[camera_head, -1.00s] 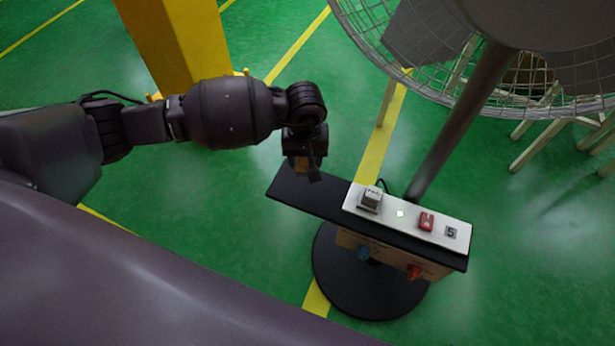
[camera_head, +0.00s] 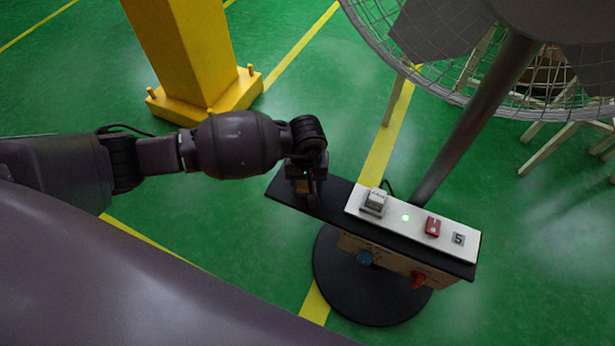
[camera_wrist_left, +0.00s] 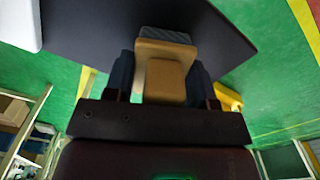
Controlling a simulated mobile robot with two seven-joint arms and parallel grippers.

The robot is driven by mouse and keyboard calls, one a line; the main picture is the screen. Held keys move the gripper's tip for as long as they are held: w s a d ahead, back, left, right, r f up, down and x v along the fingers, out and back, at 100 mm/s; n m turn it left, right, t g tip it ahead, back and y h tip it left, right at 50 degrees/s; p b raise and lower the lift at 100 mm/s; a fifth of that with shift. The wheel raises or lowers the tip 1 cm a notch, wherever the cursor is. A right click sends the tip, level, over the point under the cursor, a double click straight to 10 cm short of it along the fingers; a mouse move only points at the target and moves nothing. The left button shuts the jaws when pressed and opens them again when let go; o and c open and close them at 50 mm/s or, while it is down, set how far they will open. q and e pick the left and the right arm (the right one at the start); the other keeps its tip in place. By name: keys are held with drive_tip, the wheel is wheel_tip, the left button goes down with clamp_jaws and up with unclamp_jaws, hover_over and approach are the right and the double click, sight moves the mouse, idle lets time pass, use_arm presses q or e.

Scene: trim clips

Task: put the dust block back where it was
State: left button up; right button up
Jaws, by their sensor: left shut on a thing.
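The dust block (camera_wrist_left: 166,57) is tan with a grey layer at its far end, and it sits between the fingers in the left wrist view. My left gripper (camera_wrist_left: 164,80) is shut on it. In the head view my left gripper (camera_head: 306,190) is over the left end of the black board (camera_head: 333,206), and the tan block shows only as a small patch (camera_head: 303,187) under it. I cannot tell whether the block touches the board. My right gripper is not in view.
A white panel (camera_head: 386,216) on the board carries a grey switch (camera_head: 375,201), a green light, a red switch (camera_head: 433,227) and a tile marked 5 (camera_head: 458,239). A caged fan (camera_head: 450,95) on a pole stands behind. A yellow post (camera_head: 190,60) stands at the back left.

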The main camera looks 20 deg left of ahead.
use_arm(q)
drive_tip(key=shift+f, duration=0.1)
drive_tip(key=o, duration=0.8)
drive_tip(key=shift+r, duration=0.3)
wheel_tip(320, 180, up, 11)
drive_tip(key=p, duration=0.2)
drive_tip(key=shift+f+p, duration=0.1)
drive_tip(key=shift+p, duration=0.3)
drive_tip(key=shift+r, duration=0.45)
